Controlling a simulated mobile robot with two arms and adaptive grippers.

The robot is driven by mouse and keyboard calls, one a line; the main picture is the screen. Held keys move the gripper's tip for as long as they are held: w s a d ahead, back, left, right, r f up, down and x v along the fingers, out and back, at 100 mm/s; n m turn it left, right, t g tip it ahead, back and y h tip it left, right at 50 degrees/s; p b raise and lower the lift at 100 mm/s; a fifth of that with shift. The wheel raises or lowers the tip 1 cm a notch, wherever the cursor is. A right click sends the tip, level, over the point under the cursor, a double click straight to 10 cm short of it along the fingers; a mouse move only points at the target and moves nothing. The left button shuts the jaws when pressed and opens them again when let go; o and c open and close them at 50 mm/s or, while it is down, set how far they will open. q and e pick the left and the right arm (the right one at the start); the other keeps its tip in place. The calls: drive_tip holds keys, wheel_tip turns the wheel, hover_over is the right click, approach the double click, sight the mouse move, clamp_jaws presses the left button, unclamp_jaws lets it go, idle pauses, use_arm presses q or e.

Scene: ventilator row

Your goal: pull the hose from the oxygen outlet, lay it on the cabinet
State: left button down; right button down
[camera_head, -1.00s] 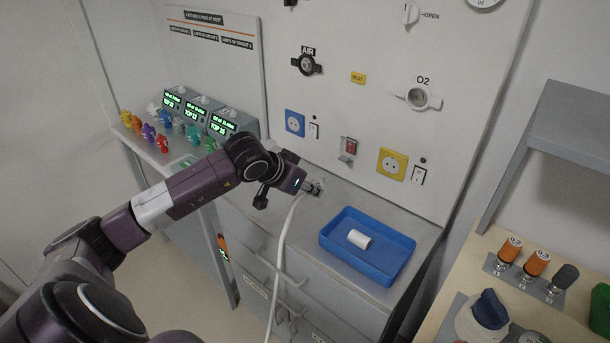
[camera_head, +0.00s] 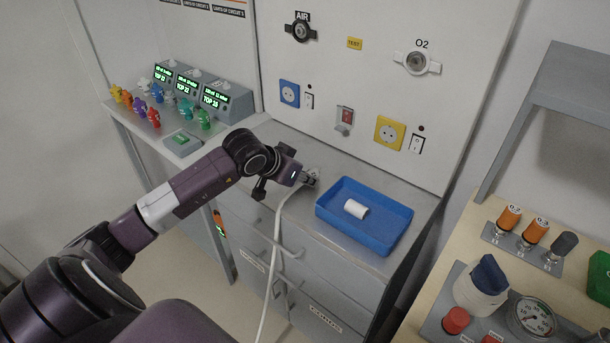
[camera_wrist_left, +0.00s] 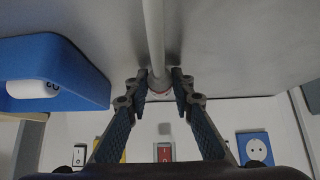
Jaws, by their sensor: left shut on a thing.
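The oxygen outlet (camera_head: 416,62), labelled O2, is on the wall panel with no hose in it. My left gripper (camera_head: 309,179) is shut on the white hose (camera_head: 277,240) near its end, low over the cabinet top (camera_head: 335,168), left of the blue tray. Whether the hose end touches the top cannot be told. The hose hangs down past the cabinet front. In the left wrist view, the fingers (camera_wrist_left: 159,85) close around the hose (camera_wrist_left: 154,35), with a reddish ring at its end. My right gripper is not in view.
A blue tray (camera_head: 330,224) with a white cylinder (camera_head: 356,209) stands on the cabinet's right part. The AIR outlet (camera_head: 301,31), sockets and switches are on the panel behind. A shelf with coloured connectors (camera_head: 150,110) is left; a bench with gauges (camera_head: 533,317) is right.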

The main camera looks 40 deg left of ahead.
use_arm(q)
drive_tip(key=c, duration=1.6)
unclamp_jaws()
drive_tip(key=s+r+p, duration=0.1)
drive_tip(key=s+r, duration=0.3)
drive_tip(key=r, duration=0.4)
drive_tip(key=s+r+p, duration=0.2)
drive_tip(key=s+r, duration=0.2)
drive_tip(key=r, duration=0.5)
drive_tip(key=shift+a, duration=0.3)
drive_tip(key=shift+s+f, duration=0.1)
